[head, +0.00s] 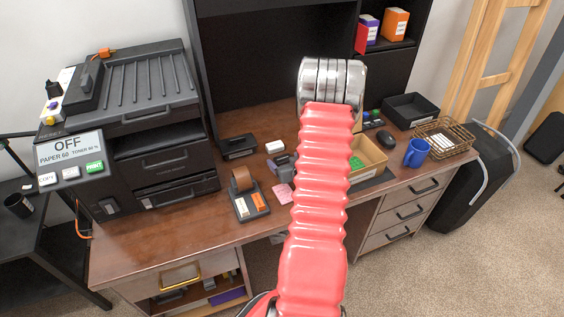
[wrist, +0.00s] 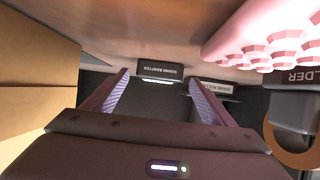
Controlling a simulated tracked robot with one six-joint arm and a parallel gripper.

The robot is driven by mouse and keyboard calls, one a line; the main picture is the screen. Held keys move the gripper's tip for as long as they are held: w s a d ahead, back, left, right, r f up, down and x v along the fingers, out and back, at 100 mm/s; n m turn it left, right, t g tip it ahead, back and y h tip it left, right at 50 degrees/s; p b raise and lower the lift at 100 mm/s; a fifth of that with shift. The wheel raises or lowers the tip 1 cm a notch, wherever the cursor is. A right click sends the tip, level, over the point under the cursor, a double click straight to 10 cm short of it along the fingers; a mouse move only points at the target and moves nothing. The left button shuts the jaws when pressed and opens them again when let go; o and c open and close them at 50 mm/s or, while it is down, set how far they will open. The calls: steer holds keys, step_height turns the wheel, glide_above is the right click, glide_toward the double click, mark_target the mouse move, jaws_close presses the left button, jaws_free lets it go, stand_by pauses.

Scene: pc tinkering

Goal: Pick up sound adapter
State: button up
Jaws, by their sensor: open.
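The sound adapter (wrist: 160,70), a small dark block with a white-lettered label, shows in the wrist view at the upper middle. My gripper (wrist: 158,78) is open in the wrist view, its two fingers spread to the left and right of the adapter as seen. I cannot tell whether either finger touches it. In the head view my red ribbed arm reaches over the desk (head: 140,237) and hides the gripper. I cannot make out the adapter in that view.
A second labelled dark piece (wrist: 215,88) lies by the right finger. A cardboard-coloured box (wrist: 40,50) is at left and a pink bumpy thing (wrist: 265,35) at upper right. The printer (head: 155,120), tape dispenser (head: 250,200) and blue mug (head: 416,153) stand on the desk.

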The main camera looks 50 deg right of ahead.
mark_target(283, 158)
steer(key=shift+x, duration=1.5)
steer(key=shift+c, duration=0.4)
steer(key=c, duration=1.1)
steer(key=shift+r, duration=0.1)
steer(key=shift+r, duration=4.95)
